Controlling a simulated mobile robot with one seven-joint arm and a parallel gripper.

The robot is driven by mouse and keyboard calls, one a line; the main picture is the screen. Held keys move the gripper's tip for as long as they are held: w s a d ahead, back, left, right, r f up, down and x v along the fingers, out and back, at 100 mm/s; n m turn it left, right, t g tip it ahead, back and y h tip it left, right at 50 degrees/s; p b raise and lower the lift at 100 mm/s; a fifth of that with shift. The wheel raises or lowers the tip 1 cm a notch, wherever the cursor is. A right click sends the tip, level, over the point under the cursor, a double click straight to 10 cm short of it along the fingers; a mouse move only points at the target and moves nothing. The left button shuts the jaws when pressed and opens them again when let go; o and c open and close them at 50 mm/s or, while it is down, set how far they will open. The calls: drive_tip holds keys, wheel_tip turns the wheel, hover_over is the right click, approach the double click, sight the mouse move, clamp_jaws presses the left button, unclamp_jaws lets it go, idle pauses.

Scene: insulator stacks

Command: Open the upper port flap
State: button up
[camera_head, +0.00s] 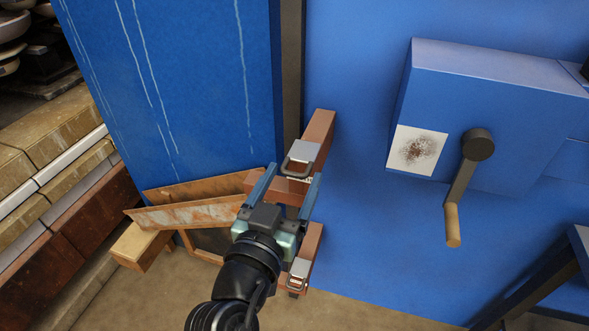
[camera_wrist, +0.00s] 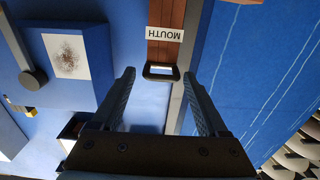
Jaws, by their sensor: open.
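An upper brown port (camera_head: 319,127) stands on the blue wall, with a pale metal plate (camera_head: 304,151) and a dark loop handle. A similar lower brown port (camera_head: 312,243) has its own plate and latch. In the wrist view, the open fingers (camera_wrist: 163,100) are below a dark loop handle (camera_wrist: 161,73) on a brown piece labelled MOUTH (camera_wrist: 165,34), shown upside down. I cannot tell whether either finger touches anything.
A blue box with a crank (camera_head: 463,190) sticks out to the right. A wooden trough (camera_head: 185,215) slants to the left of my gripper. Stacked bricks (camera_head: 62,205) line the left side. The blue wall between the ports and the crank box is clear.

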drive_tip(key=shift+x, duration=0.9)
drive_tip(key=shift+c, duration=0.2)
clamp_jaws()
